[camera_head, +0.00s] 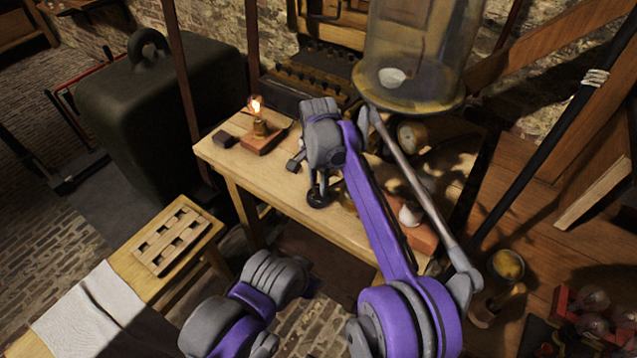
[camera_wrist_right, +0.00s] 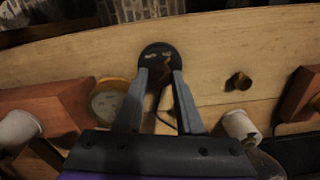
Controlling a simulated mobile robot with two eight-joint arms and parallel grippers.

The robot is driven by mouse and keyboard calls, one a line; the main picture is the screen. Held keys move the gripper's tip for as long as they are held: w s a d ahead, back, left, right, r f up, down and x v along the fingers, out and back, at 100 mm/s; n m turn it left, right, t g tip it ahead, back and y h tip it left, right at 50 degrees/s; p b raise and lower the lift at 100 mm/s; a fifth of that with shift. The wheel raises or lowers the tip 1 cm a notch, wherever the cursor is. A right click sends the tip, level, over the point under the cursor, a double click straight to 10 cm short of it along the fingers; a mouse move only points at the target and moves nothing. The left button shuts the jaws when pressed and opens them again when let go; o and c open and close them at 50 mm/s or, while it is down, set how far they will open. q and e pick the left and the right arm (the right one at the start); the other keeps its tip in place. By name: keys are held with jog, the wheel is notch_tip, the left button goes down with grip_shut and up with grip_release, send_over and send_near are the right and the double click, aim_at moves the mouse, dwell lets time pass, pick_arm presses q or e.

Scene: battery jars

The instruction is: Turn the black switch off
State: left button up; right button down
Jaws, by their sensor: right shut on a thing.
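The black switch (camera_wrist_right: 157,52) shows in the right wrist view as a round black piece on the pale wooden table, at my fingertips. My right gripper (camera_wrist_right: 159,78) is shut on it, its two fingers apart with part of the switch between them. In the head view, a black round piece (camera_head: 318,197), likely the switch, is at the table's near edge below my right gripper (camera_head: 316,183), which my wrist partly hides. A small bulb (camera_head: 256,106) glows on a wooden block (camera_head: 263,140) to the left. My left gripper is out of view; only part of that arm shows.
The table (camera_head: 222,152) also bears a block with a white knob (camera_head: 410,213). A round brass-rimmed dial (camera_wrist_right: 110,101) and a small brass knob (camera_wrist_right: 238,81) flank the switch. A large glass jar (camera_head: 415,45) hangs behind my right arm. A slotted wooden rack (camera_head: 172,237) lies lower left.

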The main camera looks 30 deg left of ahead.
jog(key=n+p, duration=0.1)
jog(key=n, duration=0.2)
jog(key=shift+r+n, duration=0.1)
jog(key=shift+n, duration=0.3)
jog(key=n+p, duration=0.1)
jog(key=n, duration=0.3)
jog(key=shift+n+p, duration=0.3)
jog(key=n, duration=0.4)
jog(key=shift+n+p, duration=0.3)
jog(key=n, duration=0.4)
jog(key=shift+n, duration=0.6)
jog(key=c, duration=0.5)
grip_release()
jog(key=shift+c, duration=0.2)
